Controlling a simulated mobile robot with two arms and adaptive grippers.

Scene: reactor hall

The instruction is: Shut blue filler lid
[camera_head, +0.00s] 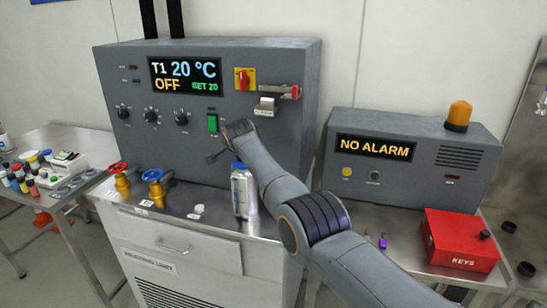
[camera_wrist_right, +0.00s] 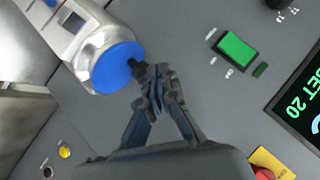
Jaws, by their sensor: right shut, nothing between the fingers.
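A silver canister (camera_head: 242,195) stands on the steel bench in front of the grey control cabinet. Its round blue lid (camera_head: 238,165) sits at the top of the canister in the head view. In the right wrist view the lid (camera_wrist_right: 117,68) is a flat blue disc over the canister's mouth (camera_wrist_right: 90,46), with no gap that I can make out. My left gripper is not in view.
The grey cabinet (camera_head: 130,70) with a green switch (camera_head: 212,123) is close behind the gripper. Red (camera_head: 119,178) and blue (camera_head: 153,186) valve handles stand left of the canister, with a white cap (camera_head: 198,209) between. A red key box (camera_head: 460,240) is at right.

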